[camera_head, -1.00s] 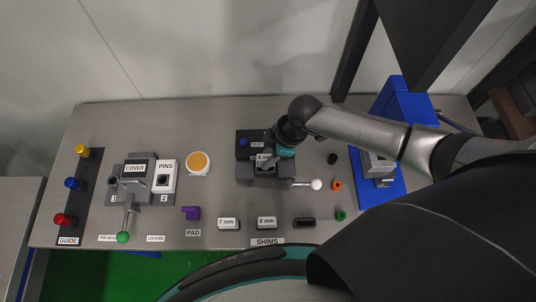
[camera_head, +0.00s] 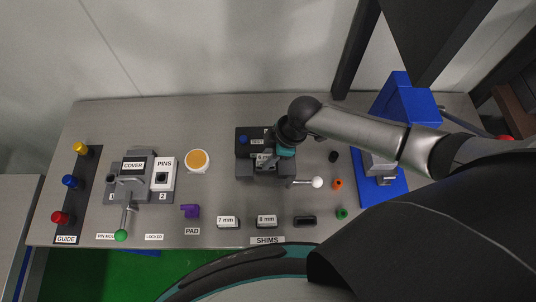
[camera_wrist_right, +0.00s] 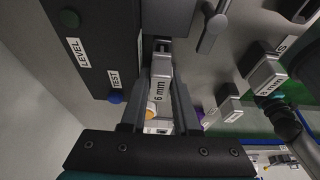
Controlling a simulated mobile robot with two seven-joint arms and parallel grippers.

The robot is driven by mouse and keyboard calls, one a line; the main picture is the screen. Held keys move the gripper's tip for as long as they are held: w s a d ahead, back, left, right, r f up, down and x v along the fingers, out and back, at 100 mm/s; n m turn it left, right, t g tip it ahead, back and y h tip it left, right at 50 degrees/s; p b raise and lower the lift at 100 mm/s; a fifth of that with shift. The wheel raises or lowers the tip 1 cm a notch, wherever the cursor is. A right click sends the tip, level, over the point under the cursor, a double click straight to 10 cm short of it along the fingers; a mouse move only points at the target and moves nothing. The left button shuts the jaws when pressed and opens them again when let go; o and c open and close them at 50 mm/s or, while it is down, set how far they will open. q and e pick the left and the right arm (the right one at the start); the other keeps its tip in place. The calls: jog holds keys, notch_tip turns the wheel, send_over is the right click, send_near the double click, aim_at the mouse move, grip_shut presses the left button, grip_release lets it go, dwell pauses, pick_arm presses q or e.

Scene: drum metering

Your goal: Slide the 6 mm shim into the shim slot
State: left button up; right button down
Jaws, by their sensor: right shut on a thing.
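The 6 mm shim (camera_wrist_right: 160,84) is a pale block with a "6 mm" label. It sits between the two fingers of my right gripper (camera_wrist_right: 160,100), which is shut on it. In the head view the right gripper (camera_head: 270,158) is over the dark test fixture (camera_head: 246,171), and the shim is mostly hidden by the hand. In the right wrist view the shim's far end is at a dark part of the fixture (camera_wrist_right: 104,45). I cannot tell whether it is inside the slot. My left gripper is not in view.
The 7 mm shim (camera_head: 228,222), the 8 mm shim (camera_head: 267,221) and an empty dark holder (camera_head: 304,221) line the front edge. A white-knobbed lever (camera_head: 317,183) sticks out right of the fixture. A blue stand (camera_head: 404,100) is further right.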

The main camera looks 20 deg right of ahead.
jog(key=shift+f+b, duration=0.6)
jog(key=shift+f, duration=0.3)
jog(key=c, duration=0.6)
grip_release()
jog(key=shift+r, duration=0.1)
jog(key=shift+w+d, duration=0.1)
jog(key=shift+w, duration=0.05)
